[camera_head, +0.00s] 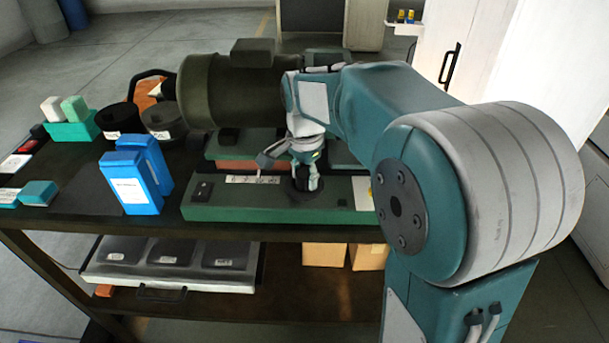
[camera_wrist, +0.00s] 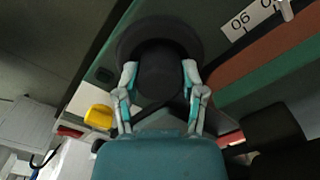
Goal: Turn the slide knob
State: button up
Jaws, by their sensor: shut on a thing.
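The slide knob (camera_wrist: 158,72) is a dark round knob with a wider disc behind it, on the front of a green machine base (camera_head: 240,212). In the wrist view my gripper (camera_wrist: 160,75) has one finger on each side of the knob and is shut on it. In the head view my gripper (camera_head: 306,180) reaches down to the knob (camera_head: 305,197), whose upper part it partly hides. A white scale strip (camera_head: 253,179) lies on the base left of the knob; part of it, with numbers, shows in the wrist view (camera_wrist: 240,22).
Blue boxes (camera_head: 130,188) stand left of the base on the dark bench. Black round containers (camera_head: 122,121) and a large dark cylindrical motor (camera_head: 235,90) are behind. A tray with dark panels (camera_head: 170,262) and cardboard boxes (camera_head: 325,254) sit on the lower shelf.

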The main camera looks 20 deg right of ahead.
jog(key=shift+f+n, duration=0.15)
jog(key=shift+n, duration=0.15)
jog(key=n, duration=0.3)
jog(key=shift+n, duration=0.3)
jog(key=n, duration=0.4)
jog(key=shift+n, duration=0.3)
jog(key=n, duration=0.4)
jog(key=shift+f, duration=0.1)
jog(key=shift+n, duration=2.5)
jog(key=o, duration=1.1)
jog(key=shift+o, duration=0.2)
